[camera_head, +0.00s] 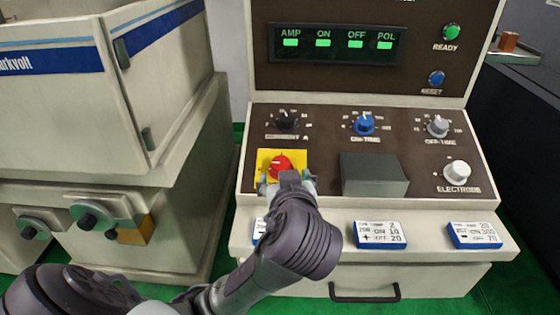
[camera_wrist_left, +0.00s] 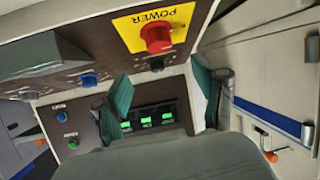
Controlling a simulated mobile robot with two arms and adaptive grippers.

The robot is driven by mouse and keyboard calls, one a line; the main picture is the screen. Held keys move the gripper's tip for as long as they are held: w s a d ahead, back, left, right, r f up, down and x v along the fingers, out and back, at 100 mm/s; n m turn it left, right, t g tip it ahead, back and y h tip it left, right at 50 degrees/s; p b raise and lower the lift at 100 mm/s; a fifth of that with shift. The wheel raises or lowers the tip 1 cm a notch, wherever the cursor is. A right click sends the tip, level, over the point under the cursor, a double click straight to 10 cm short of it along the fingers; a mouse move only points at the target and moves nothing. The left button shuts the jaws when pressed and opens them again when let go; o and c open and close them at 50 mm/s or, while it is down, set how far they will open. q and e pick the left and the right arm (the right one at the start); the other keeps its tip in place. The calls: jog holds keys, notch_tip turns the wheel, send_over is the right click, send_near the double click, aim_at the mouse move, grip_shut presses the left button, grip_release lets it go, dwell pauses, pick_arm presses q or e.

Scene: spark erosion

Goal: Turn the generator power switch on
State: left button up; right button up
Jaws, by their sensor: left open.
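The power switch is a red round knob on a yellow plate (camera_head: 294,157) on the left of the generator's sloped panel. The red knob (camera_head: 280,165) shows partly behind my left gripper (camera_head: 287,186), whose arm comes from below. In the left wrist view the red knob (camera_wrist_left: 157,36) stands on the yellow plate marked POWER, which appears upside down. The two green-padded fingers of the left gripper (camera_wrist_left: 168,95) are spread apart with nothing between them. The knob lies beyond the fingertips, towards the top of that picture; contact cannot be told. The right gripper is not in view.
A dark grey box (camera_head: 374,175) sits right of the knob. The display (camera_head: 335,44) and READY lamp (camera_head: 451,32) glow green. Cards (camera_head: 381,235) lie on the ledge. A beige machine (camera_head: 85,130) stands left.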

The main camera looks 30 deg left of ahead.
aim_at(281, 164)
pick_arm(q)
jog(key=b+x, duration=0.1)
jog(key=x, duration=0.9)
jog(key=shift+w+a+f+b, duration=0.1)
jog(key=shift+w+a+b, duration=0.1)
jog(key=shift+b, duration=0.15)
jog(key=shift+w+a+f, duration=0.3)
jog(key=shift+w+a, duration=0.1)
jog(key=shift+w, duration=0.1)
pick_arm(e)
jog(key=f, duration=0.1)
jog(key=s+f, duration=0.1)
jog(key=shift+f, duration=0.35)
pick_arm(q)
jog(key=shift+c, duration=0.3)
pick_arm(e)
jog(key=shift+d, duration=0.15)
pick_arm(q)
jog(key=shift+c, duration=1.2)
jog(key=c, duration=0.9)
jog(key=shift+o, duration=0.2)
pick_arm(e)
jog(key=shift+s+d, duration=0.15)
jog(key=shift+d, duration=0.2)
